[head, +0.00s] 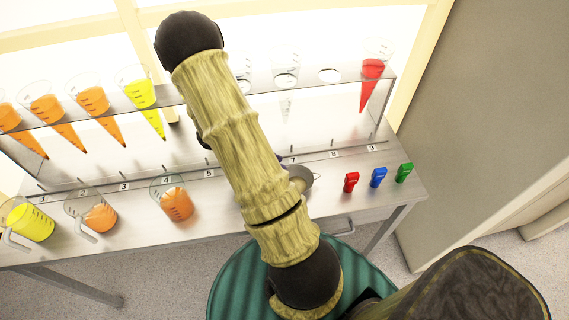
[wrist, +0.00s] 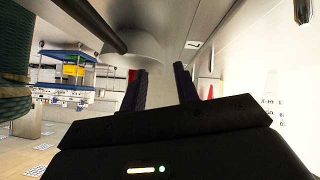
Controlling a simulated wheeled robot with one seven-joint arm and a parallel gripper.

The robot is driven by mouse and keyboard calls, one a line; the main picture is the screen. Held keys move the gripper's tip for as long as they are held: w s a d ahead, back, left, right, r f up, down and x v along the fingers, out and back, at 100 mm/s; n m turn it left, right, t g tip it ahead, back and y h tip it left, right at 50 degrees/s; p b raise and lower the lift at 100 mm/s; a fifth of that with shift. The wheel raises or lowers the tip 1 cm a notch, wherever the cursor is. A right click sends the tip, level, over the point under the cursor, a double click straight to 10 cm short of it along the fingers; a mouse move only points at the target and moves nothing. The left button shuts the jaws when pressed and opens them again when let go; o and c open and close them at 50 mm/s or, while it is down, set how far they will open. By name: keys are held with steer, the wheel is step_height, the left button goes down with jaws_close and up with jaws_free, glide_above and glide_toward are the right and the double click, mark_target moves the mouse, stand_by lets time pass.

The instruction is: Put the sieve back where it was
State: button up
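A grey round thing (head: 300,179), likely the sieve, shows beside my forearm at the table's front, near label 7. My arm covers part of it. In the wrist view a pale, rounded bowl-like shape (wrist: 145,50) lies ahead of the fingers, with a dark rod (wrist: 97,22) running to it; I cannot be sure these are the sieve and its handle. My gripper (wrist: 160,86) has its two dark fingers apart, with no object clearly held between them. In the head view my gripper is hidden behind my arm.
A clear shelf rack (head: 330,78) holds orange, yellow and red cones above numbered places. Measuring jugs (head: 30,220) stand at the left front. Red, blue and green clips (head: 378,177) lie at the right. A green stool (head: 225,285) stands before the table.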

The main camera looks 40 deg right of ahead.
steer(key=v, duration=0.7)
steer(key=shift+a+r+p, duration=0.2)
steer(key=shift+a+p, duration=0.05)
steer(key=shift+p, duration=0.1)
steer(key=shift+w, duration=0.2)
steer(key=w+a+r+n+t+y, duration=0.1)
steer(key=w+a+r+n+t, duration=0.1)
steer(key=w+r+n+t, duration=0.3)
steer(key=w+a+r+n+t+y, duration=0.1)
steer(key=w+a+r+n+t, duration=0.1)
steer(key=w+n+t, duration=0.35)
steer(key=s+a+r+n+t+y, duration=0.1)
steer(key=a+r+n+t+y, duration=0.3)
steer(key=a, duration=0.5)
steer(key=s+a+n+g+y, duration=0.1)
steer(key=s+n+g, duration=0.4)
steer(key=s, duration=1)
steer(key=shift+a+f+n+g+y, duration=0.4)
steer(key=shift+a+n, duration=0.2)
steer(key=shift+n, duration=0.55)
